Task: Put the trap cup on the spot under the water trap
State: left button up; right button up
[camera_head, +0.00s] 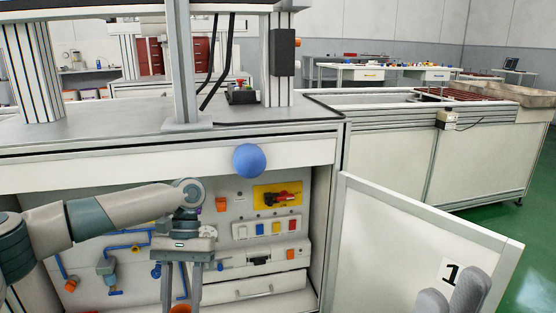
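A teal and grey fitting (107,268) on blue pipes hangs at the left of the open cabinet; it may be the water trap. No trap cup can be made out for certain. My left gripper (181,298) points down in front of the cabinet, right of that fitting, with its two fingers apart. A small orange thing (181,308) shows between the fingers at the bottom edge, cut off; I cannot tell whether it touches them. Two rounded grey parts (451,301) at the bottom right seem to be my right gripper; its tips and hold are unclear. The spot is not visible.
A blue ball (249,160) shows in front of the cabinet's top edge. A white door marked 1 (392,252) stands open at the right. Inside are a drawer (240,291), a grey case (268,260) and a yellow panel (277,196). The worktop (130,128) lies above.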

pick_arm(q)
jog(key=shift+s+r, duration=0.2)
jog(key=shift+r, duration=0.1)
